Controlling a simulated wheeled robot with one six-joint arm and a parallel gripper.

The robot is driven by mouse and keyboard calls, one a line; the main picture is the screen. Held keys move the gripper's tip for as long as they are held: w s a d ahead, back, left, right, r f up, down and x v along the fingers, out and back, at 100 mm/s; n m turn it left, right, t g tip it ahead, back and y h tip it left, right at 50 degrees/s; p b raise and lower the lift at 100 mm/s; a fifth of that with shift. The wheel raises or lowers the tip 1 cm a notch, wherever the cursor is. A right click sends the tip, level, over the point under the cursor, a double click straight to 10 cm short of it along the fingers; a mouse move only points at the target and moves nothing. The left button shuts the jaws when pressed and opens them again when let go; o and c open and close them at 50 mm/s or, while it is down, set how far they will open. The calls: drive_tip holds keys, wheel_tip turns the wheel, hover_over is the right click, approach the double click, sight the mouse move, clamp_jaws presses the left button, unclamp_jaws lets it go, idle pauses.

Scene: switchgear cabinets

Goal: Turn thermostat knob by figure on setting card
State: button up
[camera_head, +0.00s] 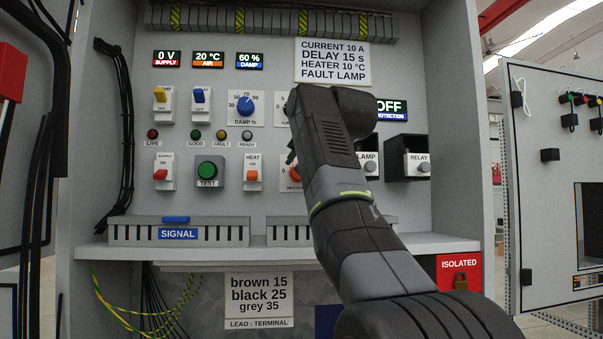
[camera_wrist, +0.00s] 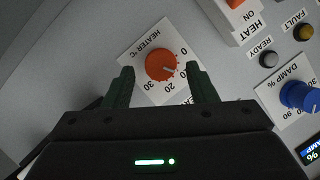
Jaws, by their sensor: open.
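The setting card (camera_head: 332,62) at the top of the panel reads current 10 A, delay 15 s, heater 10 °C, fault lamp. The orange heater thermostat knob (camera_wrist: 161,66) sits on a white plate (camera_wrist: 143,52) marked in °C. A small pale mark on the knob faces the lower right; I cannot tell its exact figure. My gripper (camera_wrist: 160,72) is open, its two dark green fingers on either side of the knob, and I see no contact. In the head view my arm hides most of the heater plate (camera_head: 290,187) and most of the gripper.
The blue damper knob (camera_head: 245,106) is up and left of the heater. The heat switch (camera_head: 252,174) and green test button (camera_head: 207,169) are to its left. Lamp (camera_head: 370,166) and relay (camera_head: 422,167) modules are at right. A slotted duct (camera_head: 135,233) runs below.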

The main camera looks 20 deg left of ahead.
drive_tip(key=v, duration=1.1)
drive_tip(key=shift+b, duration=0.3)
drive_tip(key=shift+s+d, duration=0.1)
drive_tip(key=p+x, duration=0.1)
drive_tip(key=x, duration=1.2)
drive_tip(key=shift+w+a, duration=0.25)
